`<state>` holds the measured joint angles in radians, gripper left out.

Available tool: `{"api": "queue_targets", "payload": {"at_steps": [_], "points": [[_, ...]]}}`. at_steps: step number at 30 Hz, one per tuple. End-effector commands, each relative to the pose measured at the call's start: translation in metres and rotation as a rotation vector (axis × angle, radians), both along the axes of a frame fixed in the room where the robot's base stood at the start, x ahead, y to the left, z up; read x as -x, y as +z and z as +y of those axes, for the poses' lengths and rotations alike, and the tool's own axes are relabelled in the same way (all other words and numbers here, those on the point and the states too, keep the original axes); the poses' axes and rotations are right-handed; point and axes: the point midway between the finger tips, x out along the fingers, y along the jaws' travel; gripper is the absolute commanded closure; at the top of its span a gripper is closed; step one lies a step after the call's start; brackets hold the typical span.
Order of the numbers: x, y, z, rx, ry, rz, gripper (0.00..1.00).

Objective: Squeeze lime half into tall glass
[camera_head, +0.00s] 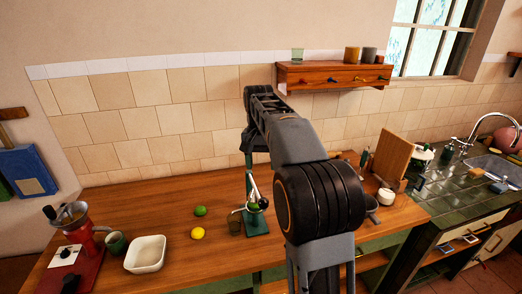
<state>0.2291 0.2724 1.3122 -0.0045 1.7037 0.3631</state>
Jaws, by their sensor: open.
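A green lime (200,211) lies on the wooden counter, left of a green-based stand (257,222) that looks like a lever press, with a metal arm and a dark knob. I cannot tell whether the lime is whole or halved. A small dark, see-through glass (235,226) stands beside the press base on its left. A pale green clear glass (297,55) stands on the wall shelf; I cannot tell which glass is the tall one. My arm rises across the middle and bends over the counter near the press. My gripper cannot be made out; the arm hides that area.
A yellow lemon (197,233), white bowl (146,254), green mug (116,243) and red grinder (80,236) are on the left. A wooden board (393,158) and white pot (386,196) stand right. The shelf (335,76) overhangs the back. Counter (165,205) left of the lime is clear.

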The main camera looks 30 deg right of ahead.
Motion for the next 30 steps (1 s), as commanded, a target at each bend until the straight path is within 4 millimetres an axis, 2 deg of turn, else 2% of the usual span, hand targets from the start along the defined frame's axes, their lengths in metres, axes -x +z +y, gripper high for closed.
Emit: {"api": "queue_targets", "payload": {"at_steps": [3, 9, 30], "points": [[-0.003, 0.019, 0.000, 0.001, 0.000, -0.001, 0.39], [-0.006, 0.036, -0.001, 0.000, 0.000, 0.000, 0.39], [-0.008, 0.040, -0.001, 0.001, 0.014, -0.010, 0.39]]}}
